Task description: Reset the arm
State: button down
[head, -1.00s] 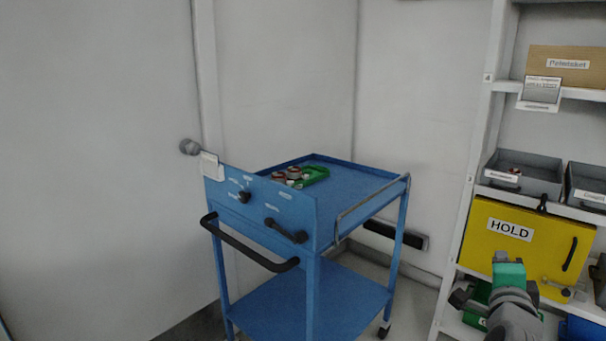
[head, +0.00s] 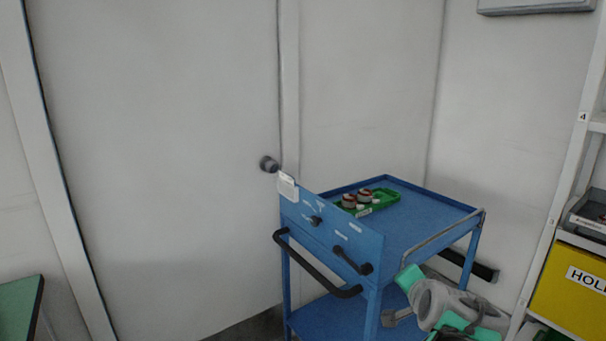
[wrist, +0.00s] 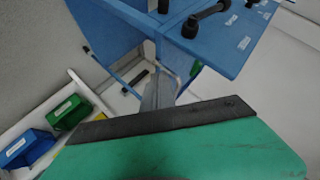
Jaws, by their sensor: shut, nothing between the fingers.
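My arm, grey with teal-green parts (head: 440,303), is in the lower right of the head view, in front of the right side of the blue cart (head: 425,200). My gripper shows in the wrist view (wrist: 158,92) as narrow grey fingers beyond a dark bar and a green surface. It is shut and empty. The fingers point towards the cart's frame in that view; I cannot tell the distance between them.
The cart carries a green tray (head: 378,203) with several small round parts. A black handle (head: 315,268) sticks out in front. A shelf with a yellow HOLD box (head: 575,290) stands right. A green-topped table (head: 18,308) is at left, beside a door (head: 160,150).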

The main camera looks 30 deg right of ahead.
jog(key=w+a+r+n+y+p, duration=0.2)
jog(key=w+a+n+y+p, duration=0.35)
jog(key=a, duration=0.85)
jog(key=s+a+r+n+g+y+p, duration=0.1)
jog(key=a+n, duration=0.5)
jog(key=a, duration=0.6)
jog(key=s+a+r+n+g+y+p, duration=0.1)
jog(key=a+n+g+p, duration=0.3)
jog(key=a, duration=0.8)
jog(key=shift+s+r+n+g+p, duration=0.3)
jog(key=shift+s+r+n+p, duration=0.25)
jog(key=shift+s+n+p, duration=0.55)
jog(key=shift+w+a, duration=0.15)
